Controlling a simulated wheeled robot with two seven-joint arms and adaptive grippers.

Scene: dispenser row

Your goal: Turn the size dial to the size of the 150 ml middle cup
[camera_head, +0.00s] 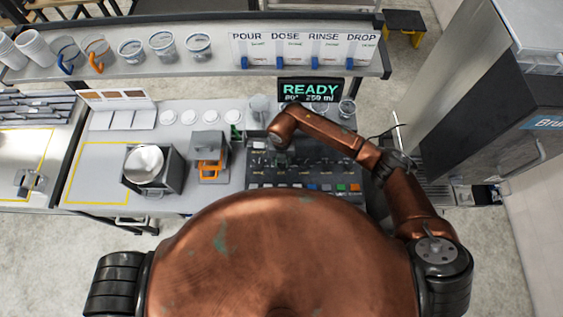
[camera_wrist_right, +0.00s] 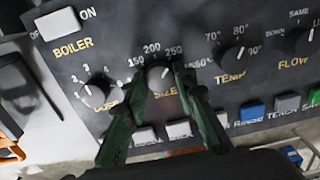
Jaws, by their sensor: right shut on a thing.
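The size dial (camera_wrist_right: 159,78) is a grey knob on the dark panel, with 150, 200 and 250 printed around it. Its pale mark looks turned up and right, towards 250. My right gripper (camera_wrist_right: 167,92) has its two green fingers on either side of this dial and is shut on it. In the head view my right arm covers the dial. The display (camera_head: 310,91) reads READY, 80° and 250 ml. Clear cups (camera_head: 347,107) stand below it, but I cannot read their sizes. My left gripper is not in view.
The boiler switch (camera_wrist_right: 60,23) and the temp dial (camera_wrist_right: 233,56) sit near the size dial. Coloured buttons (camera_wrist_right: 252,111) run below it. A shelf (camera_head: 215,69) of cups and jugs spans the back. The counter (camera_head: 98,165) at left has bare room.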

